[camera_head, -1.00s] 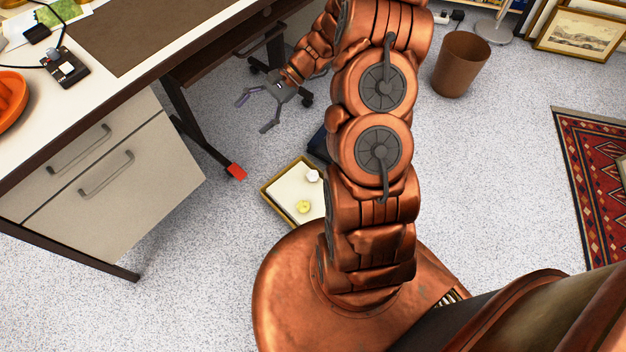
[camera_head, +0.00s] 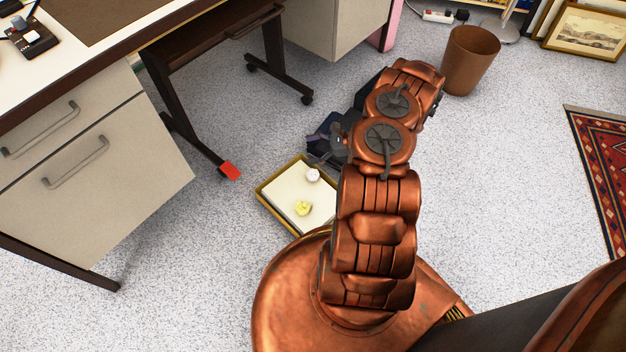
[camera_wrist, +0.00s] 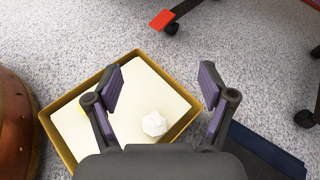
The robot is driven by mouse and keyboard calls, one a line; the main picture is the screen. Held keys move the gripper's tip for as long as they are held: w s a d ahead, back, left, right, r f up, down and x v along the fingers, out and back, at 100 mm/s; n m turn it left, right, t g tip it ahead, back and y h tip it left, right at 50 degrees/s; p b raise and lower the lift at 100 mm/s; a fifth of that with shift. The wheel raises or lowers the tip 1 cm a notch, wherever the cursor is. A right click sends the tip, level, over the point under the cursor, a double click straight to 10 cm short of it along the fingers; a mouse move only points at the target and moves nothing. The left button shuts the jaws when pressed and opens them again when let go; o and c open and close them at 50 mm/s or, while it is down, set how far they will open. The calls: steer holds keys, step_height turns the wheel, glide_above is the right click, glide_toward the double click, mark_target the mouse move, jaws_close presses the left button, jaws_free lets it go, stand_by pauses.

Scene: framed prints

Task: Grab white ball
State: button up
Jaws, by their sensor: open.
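The white ball (camera_head: 312,175), which looks like crumpled paper, lies on a white surface inside a shallow gold-rimmed tray (camera_head: 266,201) on the floor. In the wrist view the ball (camera_wrist: 154,124) shows between the two fingers of my gripper (camera_wrist: 158,85), low in the picture. The gripper is over the tray, apart from the ball as far as I can tell. In the head view my arm hides part of the gripper and the tray's right side.
A yellow crumpled ball (camera_head: 303,208) lies in the same tray, mostly hidden behind a finger in the wrist view. A dark blue flat thing (camera_wrist: 262,152) is right of the tray. A desk leg with a red tip (camera_head: 230,171) and a brown bin (camera_head: 467,60) stand nearby.

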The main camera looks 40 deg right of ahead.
mark_target(313, 174)
steer(key=shift+s+d+f+m+t+h+b, duration=0.35)
steer(key=shift+s+d+f+m+b, duration=0.35)
steer(key=shift+f, duration=1.8)
steer(key=shift+s+d+f+m+t+h+b, duration=0.25)
steer(key=shift+s+d+f+m+h+b, duration=0.5)
steer(key=shift+f, duration=1.75)
steer(key=shift+s+d+f+m+t+b, duration=0.15)
steer(key=shift+f+m+t+b, duration=0.55)
steer(key=shift+f, duration=1.8)
steer(key=shift+n+g, duration=0.25)
steer(key=shift+g, duration=0.05)
steer(key=shift+r+b+x, duration=0.15)
steer(key=shift+b+x, duration=0.6)
steer(key=shift+x, duration=0.35)
steer(key=shift+r+b+x, duration=0.15)
steer(key=shift+b+x, duration=0.55)
steer(key=shift+x, duration=0.45)
steer(key=shift+a, duration=0.15)
steer(key=c, duration=0.9)
